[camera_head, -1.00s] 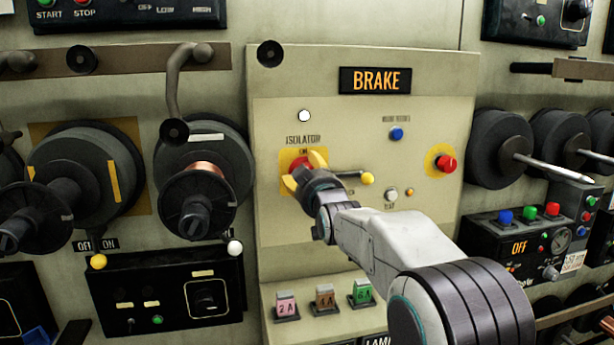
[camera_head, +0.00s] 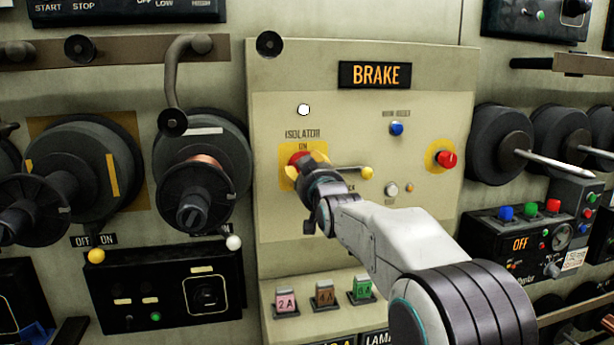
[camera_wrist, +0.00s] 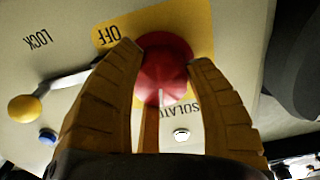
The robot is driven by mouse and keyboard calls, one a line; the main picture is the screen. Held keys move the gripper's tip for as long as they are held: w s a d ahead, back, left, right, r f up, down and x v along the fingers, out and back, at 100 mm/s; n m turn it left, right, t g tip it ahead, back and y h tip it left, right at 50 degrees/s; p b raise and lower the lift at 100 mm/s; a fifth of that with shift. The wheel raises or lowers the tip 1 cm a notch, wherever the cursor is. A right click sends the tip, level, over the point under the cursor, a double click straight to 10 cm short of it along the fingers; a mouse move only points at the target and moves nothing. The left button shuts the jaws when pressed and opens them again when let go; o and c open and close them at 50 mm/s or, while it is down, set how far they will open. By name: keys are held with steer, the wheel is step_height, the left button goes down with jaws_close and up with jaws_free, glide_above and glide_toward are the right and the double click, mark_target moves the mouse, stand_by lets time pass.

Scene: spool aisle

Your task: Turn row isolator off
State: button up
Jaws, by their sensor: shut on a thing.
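The row isolator is a red rotary knob (camera_head: 299,158) on a yellow plate (camera_head: 287,181), under the word ISOLATOR on the beige BRAKE panel. My gripper (camera_head: 310,163) is at the knob, its fingers around it and hiding much of it in the head view. In the wrist view the red knob (camera_wrist: 165,70) sits between the fingertips of my gripper (camera_wrist: 165,75). A pale line shows on the knob's face. The OFF mark (camera_wrist: 108,36) shows beside it on the yellow plate. ON is readable above the knob in the head view.
A lever with a yellow ball (camera_head: 366,173) sticks out just right of the knob, near the LOCK mark (camera_wrist: 38,40). A red button (camera_head: 446,160) and a blue button (camera_head: 396,129) are farther right. Coloured tags (camera_head: 324,295) stand on the ledge below.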

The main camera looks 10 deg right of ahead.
steer(key=m+b, duration=0.2)
steer(key=m, duration=0.1)
steer(key=shift+r+m, duration=0.1)
steer(key=shift+m, duration=0.3)
steer(key=m+b, duration=0.2)
steer(key=m, duration=0.2)
steer(key=shift+m, duration=0.3)
steer(key=m+b, duration=0.1)
steer(key=m, duration=0.2)
steer(key=shift+r, duration=0.1)
steer(key=shift+m+b, duration=0.4)
steer(key=shift+m, duration=1.7)
steer(key=shift+r, duration=0.1)
steer(key=o, duration=0.8)
steer(key=shift+c, duration=0.2)
steer(key=o, duration=0.4)
steer(key=shift+f, duration=0.25)
